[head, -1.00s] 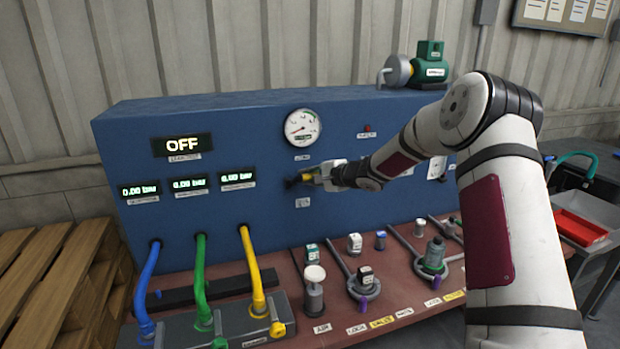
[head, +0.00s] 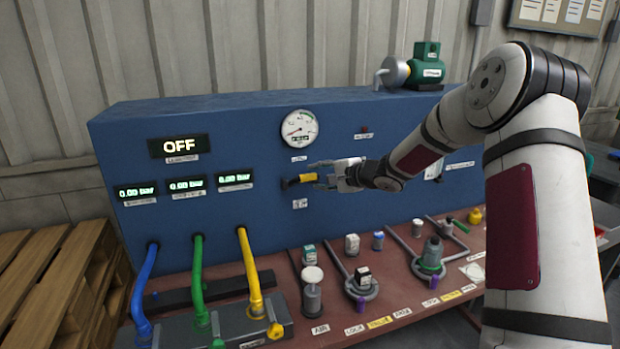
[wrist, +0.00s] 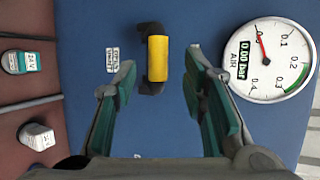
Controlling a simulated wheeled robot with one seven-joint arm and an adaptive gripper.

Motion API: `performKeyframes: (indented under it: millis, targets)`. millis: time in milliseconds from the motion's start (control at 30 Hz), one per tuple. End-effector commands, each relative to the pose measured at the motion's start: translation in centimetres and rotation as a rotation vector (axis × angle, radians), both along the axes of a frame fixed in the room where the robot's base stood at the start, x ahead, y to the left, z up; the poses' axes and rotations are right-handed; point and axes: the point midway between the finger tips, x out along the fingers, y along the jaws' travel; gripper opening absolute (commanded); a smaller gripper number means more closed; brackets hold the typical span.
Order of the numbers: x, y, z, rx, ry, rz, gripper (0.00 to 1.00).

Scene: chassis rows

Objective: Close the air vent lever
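The air vent lever (head: 306,178) is a short yellow handle with black ends on the blue panel, below the round gauge. It lies roughly horizontal in the head view. My gripper (head: 326,177) is open just to its right, fingers pointing at the panel. In the wrist view, the lever (wrist: 158,62) shows ahead of and between the spread fingertips of my gripper (wrist: 160,74), with clear space on both sides. No finger appears to touch it. A small white label (wrist: 112,60) sits beside it.
The round gauge (head: 299,129) reads 0.00 bar, close above my gripper. The display (head: 180,146) reads OFF. Blue, green and yellow hoses (head: 250,270) stand at the lower left. Valves and knobs, including a white-topped one (head: 312,283), fill the red bench below.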

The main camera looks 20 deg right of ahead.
Motion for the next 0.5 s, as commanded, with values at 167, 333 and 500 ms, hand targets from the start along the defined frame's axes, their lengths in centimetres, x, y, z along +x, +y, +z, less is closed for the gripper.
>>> performKeyframes:
  millis: [167, 333, 500]
  targets:
    - [-2.9, -1.3, 1.3, 0.000, -0.001, 0.000, 0.39]
    - [-4.4, -1.9, 1.9, 0.001, -0.001, 0.002, 0.39]
    - [-4.9, -2.1, 2.1, 0.001, -0.001, 0.003, 0.39]
